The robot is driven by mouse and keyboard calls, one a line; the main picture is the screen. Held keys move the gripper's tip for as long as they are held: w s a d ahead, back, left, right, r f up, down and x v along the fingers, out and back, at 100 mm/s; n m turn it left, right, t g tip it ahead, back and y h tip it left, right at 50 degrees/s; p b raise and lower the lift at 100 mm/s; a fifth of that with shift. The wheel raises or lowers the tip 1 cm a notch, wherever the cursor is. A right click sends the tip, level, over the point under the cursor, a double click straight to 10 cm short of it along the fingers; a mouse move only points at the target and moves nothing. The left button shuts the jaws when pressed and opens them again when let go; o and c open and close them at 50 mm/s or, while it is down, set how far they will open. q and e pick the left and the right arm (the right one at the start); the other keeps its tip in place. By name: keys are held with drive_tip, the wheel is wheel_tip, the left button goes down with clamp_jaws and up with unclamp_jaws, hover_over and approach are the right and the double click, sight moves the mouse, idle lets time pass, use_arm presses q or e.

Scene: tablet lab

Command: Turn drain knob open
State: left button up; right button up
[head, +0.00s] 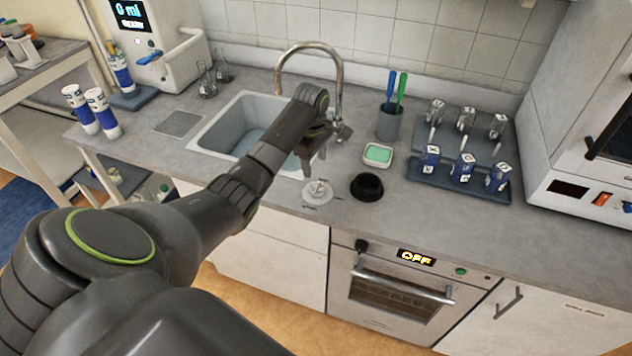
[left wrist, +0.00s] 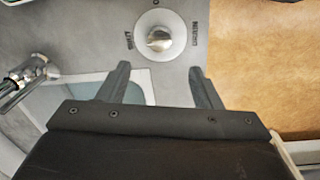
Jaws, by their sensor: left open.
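The drain knob (head: 318,190) is a small metal knob on a round white plate, set in the grey counter in front of the sink (head: 215,128). In the left wrist view the knob (left wrist: 159,39) lies just beyond my fingertips, about midway between them. My left gripper (head: 313,158) is above the counter, over the sink's right front side, just behind the knob in the head view. In the left wrist view the gripper (left wrist: 160,68) is open, its two fingers apart with nothing between them. My right gripper is not in view.
The tap (head: 338,90) arches close behind my left gripper. The counter's front edge is near the knob.

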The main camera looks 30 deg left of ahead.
sight(316, 185)
use_arm(q)
drive_tip(key=f, duration=0.8)
drive_tip(key=shift+w+f, duration=0.3)
drive_tip(key=shift+f, duration=0.85)
drive_tip(key=shift+c, duration=0.3)
drive_tip(key=shift+w, duration=0.1)
drive_tip(key=c, duration=0.9)
